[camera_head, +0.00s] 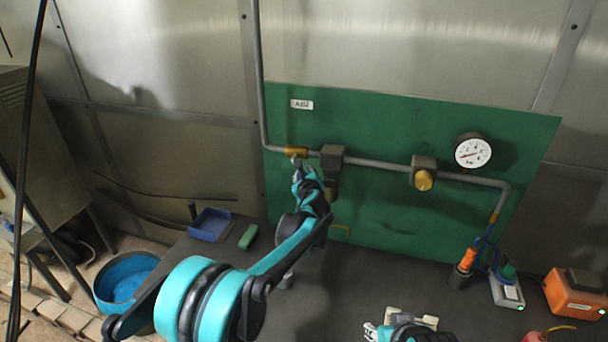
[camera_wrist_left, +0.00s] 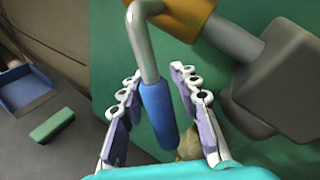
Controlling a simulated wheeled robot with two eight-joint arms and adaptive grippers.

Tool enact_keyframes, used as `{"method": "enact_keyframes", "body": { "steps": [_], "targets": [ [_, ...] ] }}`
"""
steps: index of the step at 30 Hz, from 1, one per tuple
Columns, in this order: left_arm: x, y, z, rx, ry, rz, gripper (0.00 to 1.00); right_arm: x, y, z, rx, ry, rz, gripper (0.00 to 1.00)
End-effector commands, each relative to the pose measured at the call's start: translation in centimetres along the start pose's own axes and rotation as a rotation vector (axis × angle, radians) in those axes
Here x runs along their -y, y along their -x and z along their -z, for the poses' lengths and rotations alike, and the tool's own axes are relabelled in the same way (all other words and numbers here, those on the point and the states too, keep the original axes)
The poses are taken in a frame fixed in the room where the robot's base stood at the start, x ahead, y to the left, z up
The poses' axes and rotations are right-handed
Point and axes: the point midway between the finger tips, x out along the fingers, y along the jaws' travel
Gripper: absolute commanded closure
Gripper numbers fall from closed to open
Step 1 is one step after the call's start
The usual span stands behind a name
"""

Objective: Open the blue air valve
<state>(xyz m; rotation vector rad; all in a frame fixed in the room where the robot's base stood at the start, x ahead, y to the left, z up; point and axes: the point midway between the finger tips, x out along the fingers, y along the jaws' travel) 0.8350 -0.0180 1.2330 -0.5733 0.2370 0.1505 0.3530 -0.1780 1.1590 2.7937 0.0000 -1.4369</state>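The air valve has a brass body (camera_wrist_left: 182,15) on the grey pipe and a bent metal lever with a blue grip (camera_wrist_left: 157,105). In the wrist view the lever hangs down, its blue grip between the two fingers of my left gripper (camera_wrist_left: 155,82). These fingers are open, with a visible gap on both sides of the grip. In the head view the brass valve body (camera_head: 297,150) shows at the left of the green panel, with my left gripper (camera_head: 305,178) just below it, hiding the blue grip. My right arm shows at the bottom edge; its fingers are unclear.
The pipe carries a dark block (camera_head: 332,157), a brass knob (camera_head: 423,180) and a gauge (camera_head: 473,152). A blue tray (camera_head: 210,224) and green block (camera_head: 248,237) lie left. An orange box (camera_head: 575,295) stands right. The dark bench top (camera_head: 350,280) is mostly clear in the middle.

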Motion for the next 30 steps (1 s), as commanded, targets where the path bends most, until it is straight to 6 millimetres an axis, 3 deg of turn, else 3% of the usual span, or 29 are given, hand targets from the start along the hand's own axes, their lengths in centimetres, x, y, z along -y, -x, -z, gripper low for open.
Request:
{"method": "enact_keyframes", "body": {
  "steps": [13,24,30],
  "targets": [
    [0.0,0.9,0.0,-0.001,0.000,0.000,0.65,0.0,0.0,0.0,0.000,0.000,0.000,0.60],
    [0.1,8.5,0.1,-0.002,-0.001,0.001,0.65,0.0,0.0,0.0,0.000,0.000,0.000,0.60],
    [0.0,11.3,0.1,-0.001,0.000,0.000,0.65,0.0,0.0,0.0,0.000,0.000,0.000,0.60]
  ]
}}
